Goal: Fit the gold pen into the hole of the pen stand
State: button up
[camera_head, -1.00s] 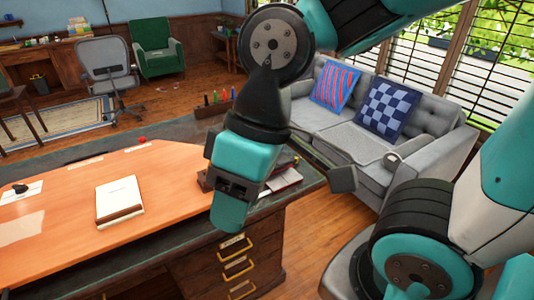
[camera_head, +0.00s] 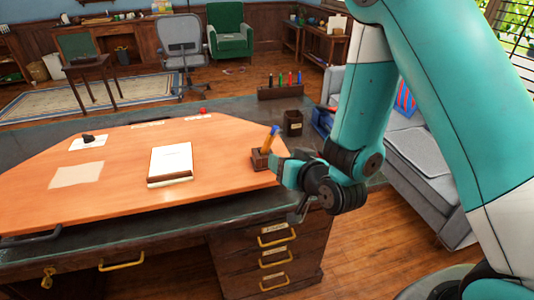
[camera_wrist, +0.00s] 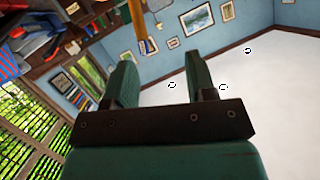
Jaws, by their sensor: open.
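The gold pen (camera_head: 267,145), with a blue upper end, leans up from a small brown block, which looks like the pen stand (camera_head: 262,164), at the right end of the orange desk top. How deep the pen sits in the hole cannot be seen. My gripper (camera_head: 281,160) is just right of the block, with its fingers partly hidden by the wrist. In the wrist view my gripper (camera_wrist: 160,65) is open, with nothing between its two teal fingers. A gold rod, likely the pen (camera_wrist: 139,22), shows beyond the fingertips, apart from them.
A dark cup (camera_head: 293,123) and a wooden rack (camera_head: 280,93) with several coloured pens stand behind my gripper. A book (camera_head: 170,162) lies mid-desk. Small dark and red items sit farther back. The grey sofa (camera_head: 422,180) is to the right. The desk's front part is clear.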

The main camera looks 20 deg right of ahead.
jog(key=s+d+f+t+h+b, duration=0.1)
jog(key=s+d+f+t, duration=0.1)
jog(key=d+f+t, duration=0.15)
jog(key=b, duration=1.3)
send_near(272, 139)
jog(key=w+p, duration=0.3)
jog(key=p, duration=0.1)
jog(key=w+a+p, duration=0.1)
jog(key=w+p, duration=0.1)
jog(key=shift+w+f, duration=0.1)
jog(key=shift+w, duration=0.2)
jog(key=shift+w+f, duration=0.2)
jog(key=shift+w, duration=0.1)
jog(key=w+p, duration=0.4)
jog(key=p, duration=0.2)
jog(key=shift+a+r, duration=0.1)
jog(key=shift+a, duration=0.05)
jog(key=p, duration=0.1)
jog(key=w+p, duration=0.1)
jog(key=shift+a+f+p, duration=0.1)
jog(key=shift+f+p, duration=0.2)
jog(key=shift+p, duration=0.05)
jog(key=shift+w+f, duration=0.1)
jog(key=shift+c, duration=0.5)
grip_shut()
